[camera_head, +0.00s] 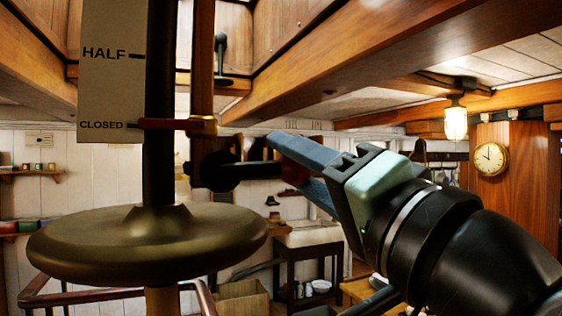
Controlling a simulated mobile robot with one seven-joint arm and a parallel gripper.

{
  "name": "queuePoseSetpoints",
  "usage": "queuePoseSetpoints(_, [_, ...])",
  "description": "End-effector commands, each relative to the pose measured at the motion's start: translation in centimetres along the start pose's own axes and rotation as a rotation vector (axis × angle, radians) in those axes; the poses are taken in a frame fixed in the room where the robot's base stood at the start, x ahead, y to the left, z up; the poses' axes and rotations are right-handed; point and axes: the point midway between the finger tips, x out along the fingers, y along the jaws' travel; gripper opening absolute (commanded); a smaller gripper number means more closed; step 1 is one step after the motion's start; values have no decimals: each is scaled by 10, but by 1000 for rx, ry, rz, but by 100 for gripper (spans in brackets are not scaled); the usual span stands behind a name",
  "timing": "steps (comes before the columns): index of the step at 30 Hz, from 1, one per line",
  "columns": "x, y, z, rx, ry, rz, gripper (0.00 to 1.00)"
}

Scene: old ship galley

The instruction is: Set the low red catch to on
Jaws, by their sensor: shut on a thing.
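My gripper (294,168) reaches in from the right with two blue fingers. It is shut on a small red piece, the red catch (295,173), which shows only partly between the fingers. A dark horizontal rod (254,170) runs from the fingers left to a black round fitting (217,171) on an upright wooden post. The fingers hide most of the catch, and I cannot read any on or off marking or tell its setting.
A brass disc (145,245) on a dark vertical shaft stands close at the left. Beside it is a plate (110,75) marked HALF and CLOSED, with a red pointer (178,124) at CLOSED. A wooden beam (330,55) crosses above. A small table (310,240) stands behind.

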Motion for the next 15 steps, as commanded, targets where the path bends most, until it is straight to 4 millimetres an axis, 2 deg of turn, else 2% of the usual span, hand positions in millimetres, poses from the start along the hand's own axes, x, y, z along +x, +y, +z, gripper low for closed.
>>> queuePoseSetpoints(15, [-2, 4, 2, 89, 31, 2, 0])
